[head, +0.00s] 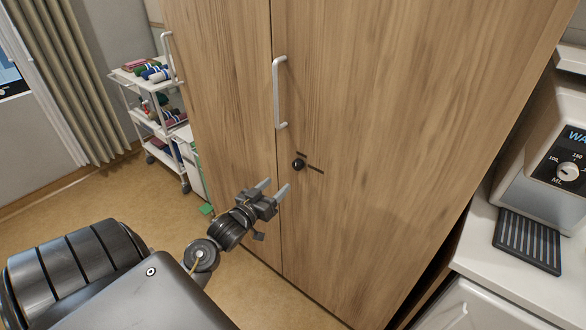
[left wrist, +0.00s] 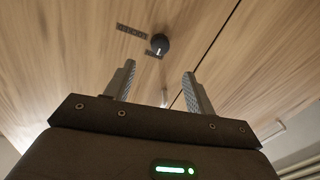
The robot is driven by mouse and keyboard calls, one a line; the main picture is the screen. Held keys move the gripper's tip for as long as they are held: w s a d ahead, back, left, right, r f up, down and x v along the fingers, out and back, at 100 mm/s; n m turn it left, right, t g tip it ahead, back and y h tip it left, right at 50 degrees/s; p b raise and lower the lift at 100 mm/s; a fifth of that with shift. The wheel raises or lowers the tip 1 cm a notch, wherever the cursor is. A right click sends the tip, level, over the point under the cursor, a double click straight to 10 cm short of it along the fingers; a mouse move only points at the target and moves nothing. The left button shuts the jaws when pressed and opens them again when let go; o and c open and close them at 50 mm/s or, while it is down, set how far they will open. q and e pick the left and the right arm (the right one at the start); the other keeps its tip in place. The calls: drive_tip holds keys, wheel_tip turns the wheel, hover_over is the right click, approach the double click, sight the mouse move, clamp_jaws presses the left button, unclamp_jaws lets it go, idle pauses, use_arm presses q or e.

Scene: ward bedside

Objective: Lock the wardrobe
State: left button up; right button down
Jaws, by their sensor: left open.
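The wooden wardrobe (head: 400,130) stands shut in front of me, with a seam between its two doors. A black round lock knob (head: 298,164) sits on the right door below the handle, with small dark markings above and to its right. The knob also shows in the left wrist view (left wrist: 159,44), with a white line on its face running roughly up and down there. My left gripper (head: 274,187) is open and empty, below and left of the knob and apart from it. In the left wrist view the fingers (left wrist: 160,82) point toward the door. My right gripper is not in view.
A white bar handle (head: 278,92) sticks out above the knob; another (head: 167,56) is on the left door. A white cart (head: 150,110) with folded items stands at left. A white counter (head: 520,270) with a dispenser (head: 550,165) stands at right.

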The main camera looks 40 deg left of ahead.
sight(296, 167)
use_arm(q)
drive_tip(key=w, duration=0.3)
drive_tip(key=w+p, duration=0.1)
drive_tip(key=w, duration=0.2)
drive_tip(key=w+a+p, duration=0.1)
drive_tip(key=w, duration=0.3)
drive_tip(key=shift+c, duration=0.3)
drive_tip(key=shift+c, duration=1.1)
drive_tip(key=c, duration=0.7)
